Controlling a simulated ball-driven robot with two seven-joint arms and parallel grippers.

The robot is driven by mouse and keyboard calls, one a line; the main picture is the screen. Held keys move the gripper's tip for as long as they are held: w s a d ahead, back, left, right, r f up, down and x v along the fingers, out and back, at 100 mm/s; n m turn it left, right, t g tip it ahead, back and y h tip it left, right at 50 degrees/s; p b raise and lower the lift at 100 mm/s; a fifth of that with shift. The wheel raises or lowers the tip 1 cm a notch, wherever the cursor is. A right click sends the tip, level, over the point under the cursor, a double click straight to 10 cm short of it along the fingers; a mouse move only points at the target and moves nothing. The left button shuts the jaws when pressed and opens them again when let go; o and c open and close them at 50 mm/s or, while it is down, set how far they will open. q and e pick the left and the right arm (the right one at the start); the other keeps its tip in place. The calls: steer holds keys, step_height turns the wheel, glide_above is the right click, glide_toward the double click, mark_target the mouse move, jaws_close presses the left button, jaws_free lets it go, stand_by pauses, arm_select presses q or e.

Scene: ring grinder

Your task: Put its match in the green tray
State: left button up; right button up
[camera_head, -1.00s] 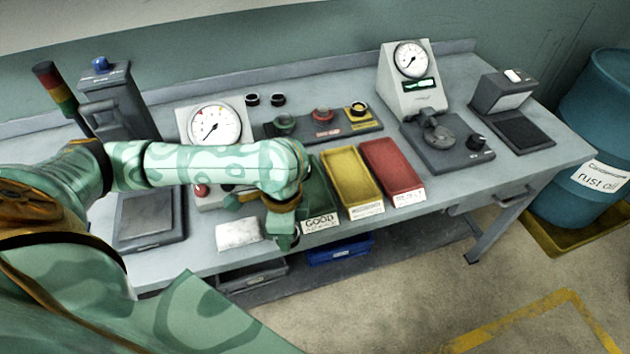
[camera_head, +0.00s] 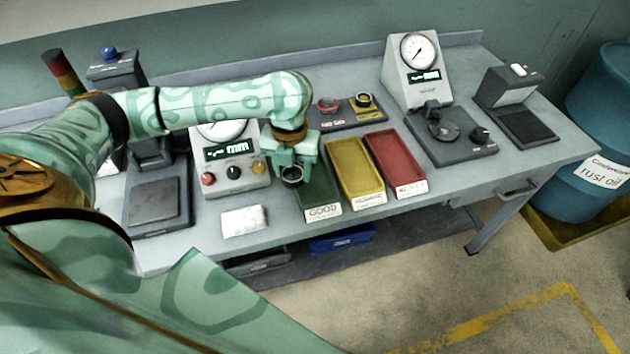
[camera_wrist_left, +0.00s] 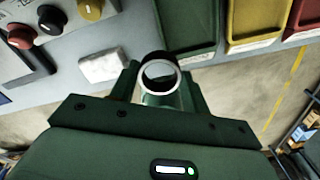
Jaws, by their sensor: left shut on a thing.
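My left gripper (camera_head: 292,164) is shut on a dark metal ring (camera_head: 292,178). The ring also shows between the fingers in the left wrist view (camera_wrist_left: 160,88), its round opening facing the camera. The gripper holds it above the bench, by the left side of the green tray (camera_head: 319,196), which has a "GOOD" label. The part of the green tray that shows looks empty; it also appears in the left wrist view (camera_wrist_left: 188,30). My right gripper is not in view.
A yellow tray (camera_head: 355,174) and a red tray (camera_head: 395,164) stand right of the green one. A control box with coloured knobs (camera_head: 232,184) and a white cloth (camera_head: 244,221) are left. A dial gauge (camera_head: 418,68) stands behind. My arm hides the rack's left part.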

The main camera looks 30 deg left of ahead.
arm_select(q)
steer(key=b, duration=0.3)
glide_above(316, 190)
steer(key=f, duration=0.6)
steer(key=shift+s+a, duration=0.1)
steer(key=shift+s, duration=0.15)
steer(key=f, duration=0.2)
steer(key=f+b, duration=0.1)
steer(key=shift+w+f, duration=0.2)
steer(key=shift+f, duration=0.2)
steer(key=shift+r, duration=0.1)
steer(key=o, duration=0.9)
steer(key=shift+c, duration=0.2)
step_height(316, 190, up, 12)
steer(key=p, duration=0.4)
steer(key=shift+s, duration=0.1)
